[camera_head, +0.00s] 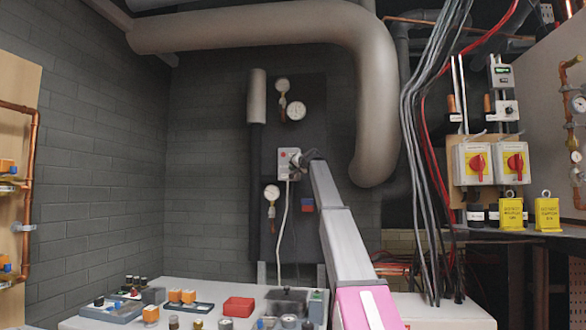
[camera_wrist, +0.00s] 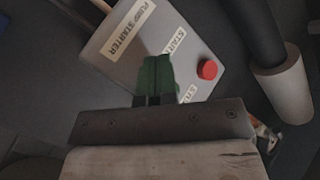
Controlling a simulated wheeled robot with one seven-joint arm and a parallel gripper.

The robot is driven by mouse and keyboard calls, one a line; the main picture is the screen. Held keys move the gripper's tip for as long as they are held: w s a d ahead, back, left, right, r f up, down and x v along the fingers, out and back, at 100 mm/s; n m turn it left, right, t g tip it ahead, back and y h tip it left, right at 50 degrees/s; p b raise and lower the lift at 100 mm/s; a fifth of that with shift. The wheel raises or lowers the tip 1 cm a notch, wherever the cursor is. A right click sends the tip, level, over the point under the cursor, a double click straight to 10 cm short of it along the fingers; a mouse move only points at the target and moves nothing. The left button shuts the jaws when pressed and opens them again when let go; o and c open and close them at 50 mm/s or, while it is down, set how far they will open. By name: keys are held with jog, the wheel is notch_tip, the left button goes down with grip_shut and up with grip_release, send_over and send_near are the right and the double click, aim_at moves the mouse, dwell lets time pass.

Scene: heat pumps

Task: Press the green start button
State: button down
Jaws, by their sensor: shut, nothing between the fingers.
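The grey pump starter box (camera_head: 284,168) hangs on the dark wall panel in the head view. It fills the upper middle of the wrist view (camera_wrist: 128,62), tilted in the picture, with a "PUMP STARTER" label and partly covered smaller labels. A red button (camera_wrist: 207,69) shows on its right side. The green start button is not visible; my fingers cover part of the box face. My gripper (camera_wrist: 158,62) has dark green fingers, shut together and empty, over the box front. In the head view my gripper (camera_head: 302,160) is at the box's right edge. I cannot tell whether it touches.
A grey pipe (camera_wrist: 283,88) runs right of the box in the wrist view. Gauges (camera_head: 295,110) sit above the box, and a pale cable (camera_head: 286,220) hangs below it. A white bench (camera_head: 225,290) with several small parts stands below. Cables (camera_head: 425,150) hang to the right.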

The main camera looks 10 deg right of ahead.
dwell(0.5)
jog(key=shift+s+a, duration=0.2)
jog(key=shift+s, duration=0.4)
jog(key=shift+s+a, duration=0.25)
jog(key=shift+s, duration=0.55)
jog(key=shift+s+a, duration=0.25)
jog(key=shift+s, duration=0.55)
jog(key=shift+s+a, duration=0.25)
jog(key=shift+s, duration=0.55)
